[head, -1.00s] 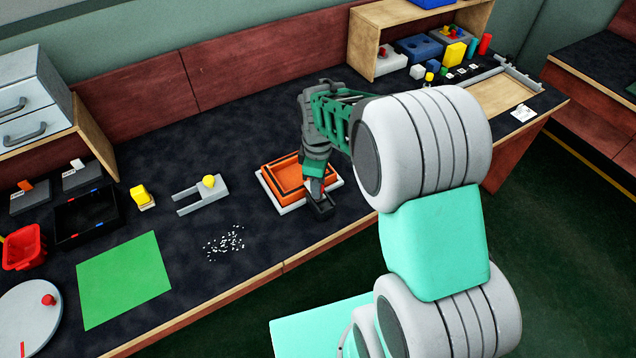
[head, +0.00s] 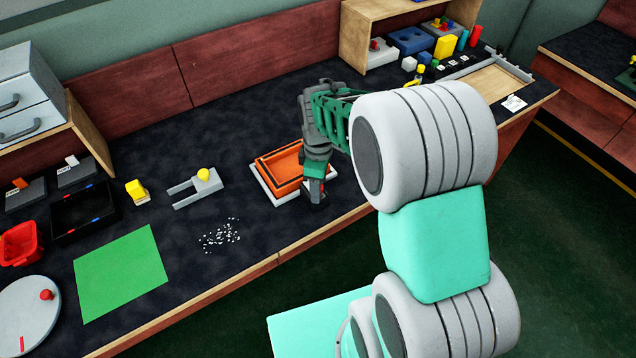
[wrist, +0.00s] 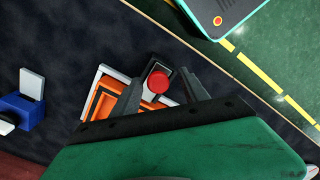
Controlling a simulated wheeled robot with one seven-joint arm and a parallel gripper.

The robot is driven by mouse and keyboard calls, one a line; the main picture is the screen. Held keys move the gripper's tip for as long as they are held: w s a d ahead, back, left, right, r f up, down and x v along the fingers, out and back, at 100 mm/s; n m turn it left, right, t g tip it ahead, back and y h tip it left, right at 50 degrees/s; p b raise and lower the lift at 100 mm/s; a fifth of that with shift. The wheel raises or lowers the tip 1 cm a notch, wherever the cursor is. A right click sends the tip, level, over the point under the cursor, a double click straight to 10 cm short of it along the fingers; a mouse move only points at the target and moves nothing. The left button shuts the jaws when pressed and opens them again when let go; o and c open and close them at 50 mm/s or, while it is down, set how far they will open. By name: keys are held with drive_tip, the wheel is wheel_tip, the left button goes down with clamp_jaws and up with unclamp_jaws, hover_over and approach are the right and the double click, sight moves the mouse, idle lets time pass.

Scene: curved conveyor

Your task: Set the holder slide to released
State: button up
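An orange tray (head: 281,172) sits in a white frame (head: 262,191) near the table's front edge. My gripper (head: 315,196) is low at the frame's front right corner. In the wrist view a round red knob (wrist: 158,82) on a grey piece lies between the two spread fingers of my gripper (wrist: 160,88). I cannot tell whether the fingers touch it. The orange tray (wrist: 103,103) is partly covered by the left finger there. No label shows which part is the holder slide. A grey forked piece with a yellow knob (head: 204,174) lies left of the tray.
A blue block with a white plate (wrist: 32,84) stands beside the tray in the wrist view. White bits (head: 219,236) and a green mat (head: 120,272) lie to the left. A wooden shelf (head: 354,35) stands at the back. The table between tray and back wall is clear.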

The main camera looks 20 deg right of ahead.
drive_tip(key=shift+r, duration=0.1)
wheel_tip(320, 180, up, 8)
drive_tip(key=shift+f, duration=0.15)
idle(0.5)
